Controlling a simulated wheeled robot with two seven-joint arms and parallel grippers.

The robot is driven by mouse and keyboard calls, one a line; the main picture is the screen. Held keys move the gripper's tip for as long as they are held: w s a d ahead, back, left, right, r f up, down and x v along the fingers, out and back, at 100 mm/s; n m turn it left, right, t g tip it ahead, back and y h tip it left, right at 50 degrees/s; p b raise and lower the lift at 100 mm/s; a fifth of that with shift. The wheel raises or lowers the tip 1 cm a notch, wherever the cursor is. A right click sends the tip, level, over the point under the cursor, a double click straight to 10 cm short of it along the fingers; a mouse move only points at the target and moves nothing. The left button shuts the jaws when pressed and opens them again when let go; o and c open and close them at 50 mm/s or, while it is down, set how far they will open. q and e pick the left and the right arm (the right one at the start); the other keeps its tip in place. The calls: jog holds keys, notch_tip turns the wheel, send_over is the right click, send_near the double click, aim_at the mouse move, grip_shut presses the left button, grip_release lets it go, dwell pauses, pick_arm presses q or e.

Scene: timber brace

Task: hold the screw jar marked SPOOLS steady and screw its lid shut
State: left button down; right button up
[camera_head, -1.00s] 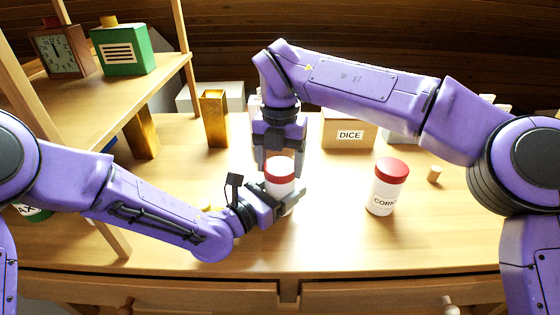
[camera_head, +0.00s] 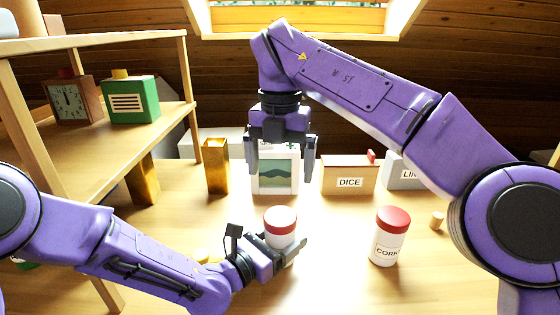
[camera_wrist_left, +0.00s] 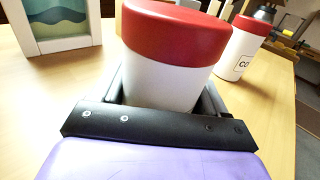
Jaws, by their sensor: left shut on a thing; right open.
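A white screw jar (camera_head: 281,240) with a red lid (camera_head: 280,219) stands upright on the table, and no marking on it shows in either view. My left gripper (camera_head: 284,252) is shut around its body from the left. In the left wrist view the jar (camera_wrist_left: 165,75) sits between the fingers, and its red lid (camera_wrist_left: 178,28) is on top. Whether the lid is tight cannot be told. My right gripper (camera_head: 281,172) is open and empty, pointing down above and behind the jar, clear of the lid.
A second red-lidded jar marked CORKS (camera_head: 388,238) stands to the right, with a small cork-like piece (camera_head: 437,221) beyond it. Behind are a DICE box (camera_head: 348,180), a framed picture (camera_head: 276,188) and a gold vase (camera_head: 216,168). A wooden shelf (camera_head: 120,128) is at the left.

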dwell(0.3)
pick_arm(q)
grip_release()
jog(key=v, duration=0.9)
jog(key=shift+s+a+r, duration=0.1)
jog(key=shift+s+a, duration=0.1)
jog(key=shift+a, duration=0.15)
jog(key=shift+s+a, duration=0.2)
jog(key=shift+s, duration=0.1)
